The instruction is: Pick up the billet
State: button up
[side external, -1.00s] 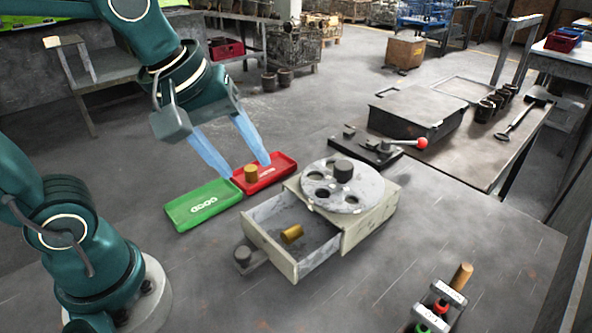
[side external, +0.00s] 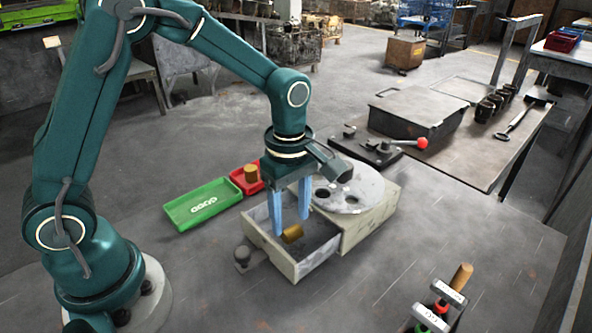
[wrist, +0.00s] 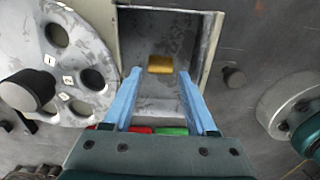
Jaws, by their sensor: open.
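A brass-coloured cylindrical billet (side external: 292,233) lies on its side on the floor of the open drawer (side external: 312,262). In the wrist view the billet (wrist: 160,64) lies inside the drawer, ahead of my fingertips and roughly centred between them. My gripper (side external: 291,222) points down over the drawer with its two blue fingers apart, one on each side of the billet in the side view. In the wrist view my gripper (wrist: 160,74) is open and empty. How far the fingertips are above the drawer floor is hard to tell.
A round plate with numbered holes (side external: 352,187) sits on the drawer unit. A green tray (side external: 190,212) and a red tray (side external: 238,180) with another brass cylinder (side external: 251,172) lie behind left. A red-knobbed lever clamp (side external: 385,148) stands behind.

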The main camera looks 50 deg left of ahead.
aim_at(292, 234)
jog(key=shift+f, duration=1.35)
grip_shut()
jog(key=shift+r, duration=0.1)
